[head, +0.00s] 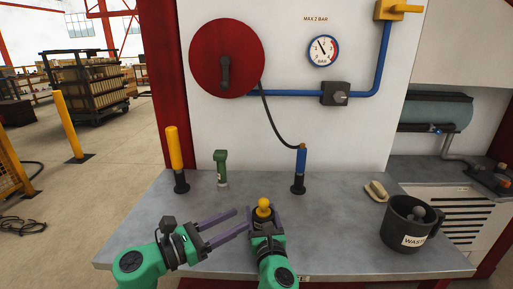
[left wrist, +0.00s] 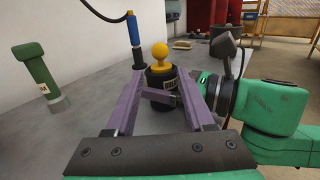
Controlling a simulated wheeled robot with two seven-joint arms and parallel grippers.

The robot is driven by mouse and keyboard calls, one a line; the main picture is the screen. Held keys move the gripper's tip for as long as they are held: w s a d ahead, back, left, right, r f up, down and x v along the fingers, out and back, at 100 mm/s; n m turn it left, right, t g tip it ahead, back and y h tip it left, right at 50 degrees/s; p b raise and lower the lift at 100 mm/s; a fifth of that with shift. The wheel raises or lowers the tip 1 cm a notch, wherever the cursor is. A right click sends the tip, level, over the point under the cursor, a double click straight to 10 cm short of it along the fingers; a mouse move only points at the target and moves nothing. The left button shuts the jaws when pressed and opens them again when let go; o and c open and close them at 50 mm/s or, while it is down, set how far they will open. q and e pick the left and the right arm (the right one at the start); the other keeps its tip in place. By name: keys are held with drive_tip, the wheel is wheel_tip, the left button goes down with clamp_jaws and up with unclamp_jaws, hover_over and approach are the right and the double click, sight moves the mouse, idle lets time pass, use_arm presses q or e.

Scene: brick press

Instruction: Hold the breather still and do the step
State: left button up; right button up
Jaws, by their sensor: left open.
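The breather (head: 264,208), a dark pot with a yellow ball-topped knob, stands upright at the table's front middle. It also shows in the left wrist view (left wrist: 160,78), with a label partly hidden by a finger. My right gripper (head: 265,224) has its purple fingers closed around the dark body, below the yellow knob; a finger crosses in front of it in the left wrist view (left wrist: 158,98). My left gripper (head: 238,222) is open and empty, just left of the breather, with its fingers pointing toward it. The contact under the fingers is partly hidden.
A green-handled tool (head: 221,167), a yellow-handled tool (head: 174,150) and a blue-handled tool (head: 300,168) on a hose stand along the back. A waste bin (head: 405,232) and a pale brush-like piece (head: 376,191) are at right. A gauge (head: 323,51) hangs above.

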use_arm(q)
drive_tip(key=w+r, duration=0.1)
drive_tip(key=w+r+n+t, duration=0.1)
drive_tip(key=w+r+t, duration=0.1)
drive_tip(key=r, duration=0.1)
drive_tip(key=shift+a+n, duration=0.35)
drive_tip(key=shift+n, duration=0.05)
clamp_jaws()
drive_tip(key=w+r+n+t+y, duration=0.5)
drive_tip(key=w+r+n+y, duration=0.2)
drive_tip(key=w+r+n, duration=0.5)
drive_tip(key=m+g+y, duration=0.3)
drive_tip(key=g+y, duration=0.5)
drive_tip(key=g, duration=0.4)
hover_over(263, 201)
wheel_tip(263, 201, down, 2)
drive_tip(key=f, duration=0.1)
drive_tip(key=shift+h, duration=0.3)
wheel_tip(263, 201, down, 7)
drive_tip(key=shift+d+r, duration=0.1)
drive_tip(key=shift+f+g, duration=0.3)
drive_tip(key=shift+f, duration=0.25)
